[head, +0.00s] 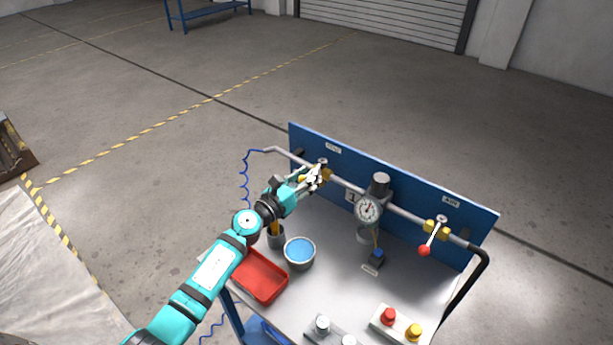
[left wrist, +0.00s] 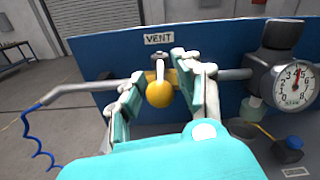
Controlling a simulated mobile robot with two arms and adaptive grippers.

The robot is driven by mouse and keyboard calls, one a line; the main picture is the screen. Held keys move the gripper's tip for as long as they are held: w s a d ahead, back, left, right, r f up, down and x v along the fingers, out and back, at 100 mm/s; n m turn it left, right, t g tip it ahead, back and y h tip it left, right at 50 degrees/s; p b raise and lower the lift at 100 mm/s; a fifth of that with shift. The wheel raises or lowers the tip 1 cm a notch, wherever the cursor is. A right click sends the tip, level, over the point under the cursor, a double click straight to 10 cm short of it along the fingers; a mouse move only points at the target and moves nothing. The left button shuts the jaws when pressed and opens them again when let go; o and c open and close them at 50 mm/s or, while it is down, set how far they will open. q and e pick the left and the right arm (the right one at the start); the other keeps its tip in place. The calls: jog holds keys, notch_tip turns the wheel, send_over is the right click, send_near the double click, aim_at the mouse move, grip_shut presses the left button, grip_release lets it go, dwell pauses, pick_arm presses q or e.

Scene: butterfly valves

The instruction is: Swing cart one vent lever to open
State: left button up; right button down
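The vent lever has a yellow ball knob (left wrist: 160,94) on a short metal arm. It sits on the brass valve at the left end of the grey pipe, under the VENT label (left wrist: 159,39). My left gripper (left wrist: 160,100) is open, with one finger on each side of the knob and visible gaps to it. In the head view my left gripper (head: 315,178) is at this valve and hides most of the lever. A second lever with a red knob (head: 424,251) is on the right valve (head: 437,228). My right gripper does not show.
A dial gauge (head: 368,208) stands mid-pipe before the blue back panel (head: 400,187). On the cart top are a red tray (head: 260,281), a bowl of blue stuff (head: 300,252), a dark blue-capped bottle (head: 377,257) and a red button (head: 388,315). Open floor lies behind the cart.

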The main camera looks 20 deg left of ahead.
pick_arm(q)
grip_shut()
dwell(0.4)
